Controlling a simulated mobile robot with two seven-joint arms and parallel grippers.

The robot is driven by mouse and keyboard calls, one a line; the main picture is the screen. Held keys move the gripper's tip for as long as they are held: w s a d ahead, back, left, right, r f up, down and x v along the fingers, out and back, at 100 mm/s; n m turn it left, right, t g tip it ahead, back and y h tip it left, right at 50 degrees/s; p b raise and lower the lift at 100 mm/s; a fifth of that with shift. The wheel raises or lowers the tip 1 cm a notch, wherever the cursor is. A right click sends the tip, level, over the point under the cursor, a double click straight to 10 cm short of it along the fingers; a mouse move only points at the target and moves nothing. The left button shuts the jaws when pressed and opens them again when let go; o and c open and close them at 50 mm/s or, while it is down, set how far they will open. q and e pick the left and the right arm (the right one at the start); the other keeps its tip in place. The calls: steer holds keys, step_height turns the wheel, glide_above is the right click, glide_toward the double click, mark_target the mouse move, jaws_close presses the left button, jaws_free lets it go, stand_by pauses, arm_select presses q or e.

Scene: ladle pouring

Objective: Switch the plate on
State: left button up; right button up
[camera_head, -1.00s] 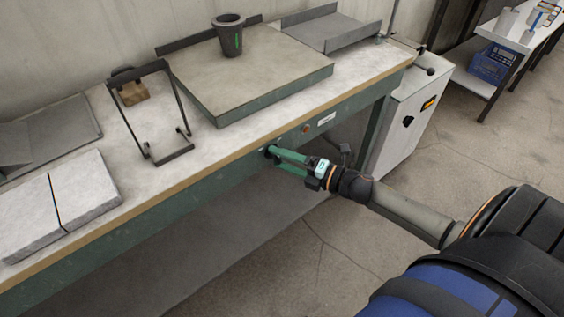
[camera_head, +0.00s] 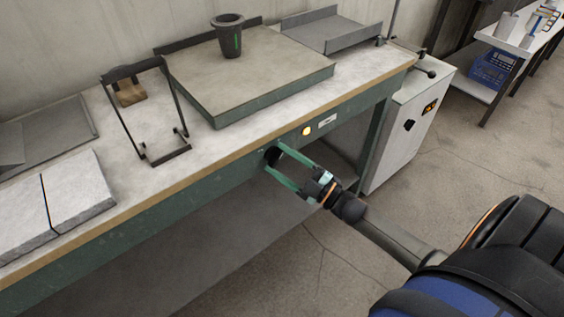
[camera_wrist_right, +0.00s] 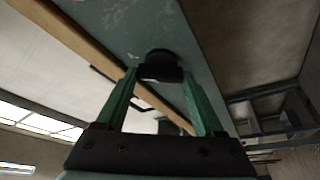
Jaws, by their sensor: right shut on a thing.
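The plate (camera_head: 270,72) is a thick slab with a beige top and green sides on the bench. A dark cup (camera_head: 229,38) with a green mark stands upright on it. A black knob (camera_head: 274,152) sits on the green front panel below the bench top, and it also shows in the right wrist view (camera_wrist_right: 160,66). My right gripper (camera_head: 271,160) is shut on the knob, with its two green fingers on either side. A round lamp (camera_head: 306,131) right of the knob glows yellow, next to a white label (camera_head: 327,121). My left gripper is not in view.
A two-part grey slab (camera_head: 82,190) lies at the left. A grey cabinet (camera_head: 408,118) stands at the bench's right end.

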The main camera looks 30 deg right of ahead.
steer(key=shift+m+h, duration=0.3)
steer(key=shift+m, duration=0.5)
steer(key=shift+t, duration=0.4)
steer(key=o, duration=1.4)
steer(key=v, duration=1.2)
steer(key=shift+s, duration=0.3)
steer(key=shift+m, duration=0.3)
